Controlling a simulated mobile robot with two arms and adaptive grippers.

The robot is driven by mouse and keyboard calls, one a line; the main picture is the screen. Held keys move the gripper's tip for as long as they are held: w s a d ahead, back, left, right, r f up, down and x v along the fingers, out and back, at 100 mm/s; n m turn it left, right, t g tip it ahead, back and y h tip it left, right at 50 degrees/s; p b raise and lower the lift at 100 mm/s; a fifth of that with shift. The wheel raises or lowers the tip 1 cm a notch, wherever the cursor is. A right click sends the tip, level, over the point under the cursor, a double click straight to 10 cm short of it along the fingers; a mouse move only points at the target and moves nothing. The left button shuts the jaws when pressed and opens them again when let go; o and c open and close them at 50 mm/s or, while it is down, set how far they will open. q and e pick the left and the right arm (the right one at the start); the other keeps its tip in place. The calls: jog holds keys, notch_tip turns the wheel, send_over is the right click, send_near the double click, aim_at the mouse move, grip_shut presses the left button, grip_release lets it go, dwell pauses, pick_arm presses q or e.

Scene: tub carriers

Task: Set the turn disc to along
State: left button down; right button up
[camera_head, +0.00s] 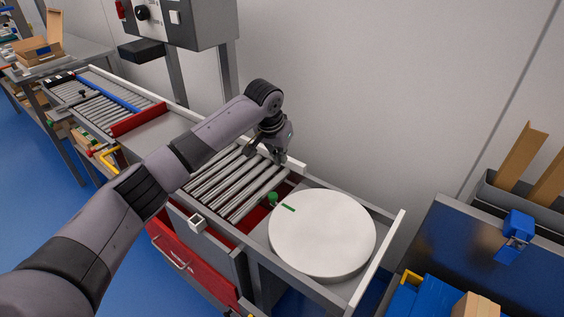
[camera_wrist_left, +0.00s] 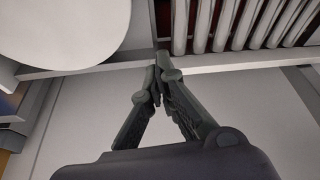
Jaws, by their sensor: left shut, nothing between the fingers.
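The turn disc (camera_head: 325,235) is a large white round plate set in the conveyor frame, right of centre in the head view. A short green mark (camera_head: 288,208) lies on its upper left edge. A green knob (camera_head: 272,198) stands just left of the disc, beside the rollers. My left gripper (camera_head: 282,160) is shut and empty. It is above the far rail at the end of the rollers, behind and left of the disc, apart from it. In the left wrist view the disc (camera_wrist_left: 65,30) shows at upper left and the shut fingertips (camera_wrist_left: 160,58) are near the rail. My right gripper is not seen.
Metal rollers (camera_head: 228,185) run left from the disc. A grey control box (camera_head: 185,20) stands behind the conveyor. A red drawer (camera_head: 185,262) is below. A dark blue box (camera_head: 480,255) and blue tubs (camera_head: 425,300) are at right. The space above the disc is clear.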

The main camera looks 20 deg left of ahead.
pick_arm(q)
jog(key=x, duration=0.8)
jog(key=shift+s+a+f+p, duration=0.1)
jog(key=shift+s+f+p, duration=0.15)
jog(key=shift+f, duration=0.2)
jog(key=shift+s, duration=0.3)
jog(key=shift+s+a+f+p, duration=0.15)
jog(key=shift+s+a+p, duration=0.1)
jog(key=shift+s+p, duration=0.4)
jog(key=shift+s+f, duration=0.2)
jog(key=shift+s, duration=0.55)
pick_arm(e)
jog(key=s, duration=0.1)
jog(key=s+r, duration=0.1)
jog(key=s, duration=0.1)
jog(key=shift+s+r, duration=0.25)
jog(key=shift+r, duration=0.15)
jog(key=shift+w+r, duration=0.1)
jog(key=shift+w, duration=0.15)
